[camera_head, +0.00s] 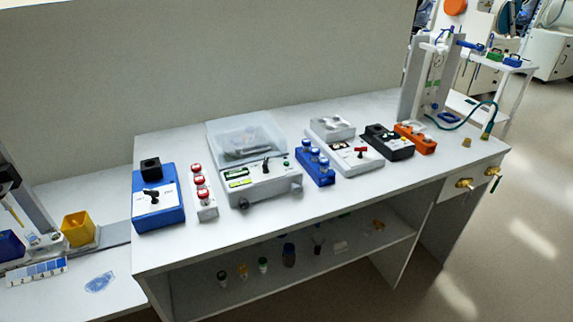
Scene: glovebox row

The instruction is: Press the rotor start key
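A white device with a clear, closed-looking lid (245,138) stands in the middle of the bench; a dark shape shows under the lid, perhaps a rotor. Its sloped front panel (262,184) has small yellow-green displays (238,179), a black knob (266,164) and a small green key (286,162) at the upper right. I cannot read labels, so I cannot tell for sure which is the rotor start key. Neither of my grippers shows in the head view.
On the bench stand a blue device (158,212), a white rack with red-capped vials (206,208), a blue rack (318,175), a white device with a red handle (352,163), a black box (392,147) and an orange rack (418,142). The bench's front strip (330,205) is clear.

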